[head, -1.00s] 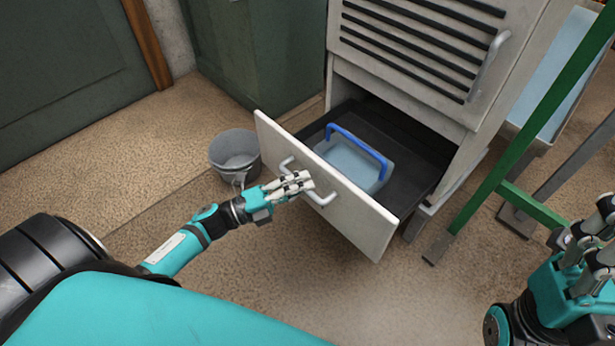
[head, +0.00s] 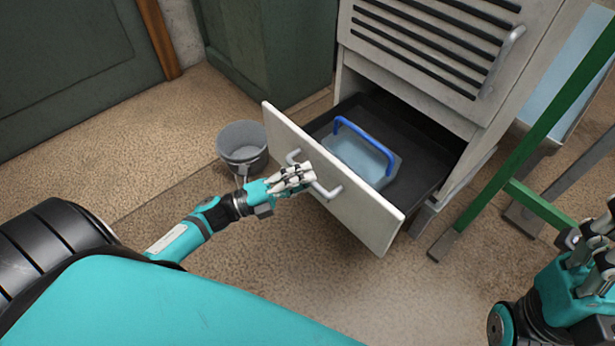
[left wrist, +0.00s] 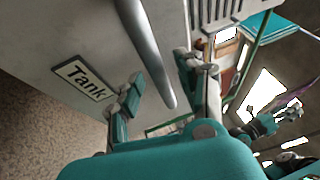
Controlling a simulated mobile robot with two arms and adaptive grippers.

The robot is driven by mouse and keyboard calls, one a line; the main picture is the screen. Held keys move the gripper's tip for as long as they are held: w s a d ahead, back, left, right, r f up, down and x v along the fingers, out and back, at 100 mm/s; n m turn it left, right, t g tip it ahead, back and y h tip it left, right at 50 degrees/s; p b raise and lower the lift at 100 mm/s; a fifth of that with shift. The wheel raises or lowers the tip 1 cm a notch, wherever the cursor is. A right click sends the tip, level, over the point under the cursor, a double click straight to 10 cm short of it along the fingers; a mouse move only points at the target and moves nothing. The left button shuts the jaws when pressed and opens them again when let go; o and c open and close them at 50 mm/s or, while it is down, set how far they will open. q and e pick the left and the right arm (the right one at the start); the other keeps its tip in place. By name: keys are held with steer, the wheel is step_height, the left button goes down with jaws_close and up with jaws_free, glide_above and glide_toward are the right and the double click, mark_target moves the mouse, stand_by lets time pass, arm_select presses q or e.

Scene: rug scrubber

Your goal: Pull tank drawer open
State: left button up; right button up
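The pale tank drawer (head: 350,215) stands pulled out from the bottom of the grey cabinet. Its front bears a curved metal handle (head: 332,192), also seen in the left wrist view (left wrist: 150,55), beside a "Tank" label (left wrist: 83,78). Inside the drawer sits a translucent tank (head: 355,158) with a blue handle (head: 365,138). My left gripper (head: 303,176) is at the drawer handle. In the left wrist view its fingers are apart with the handle bar between them and gaps showing. My right gripper (head: 590,245) is at the right edge, partly cut off, away from the drawer.
A grey bucket (head: 243,150) stands on the floor left of the drawer. A dark green cabinet (head: 265,50) is behind it. A green metal frame (head: 520,165) stands close on the drawer's right. Carpet in front of the drawer is clear.

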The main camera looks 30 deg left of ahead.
arm_select(q)
steer(key=v, duration=1.1)
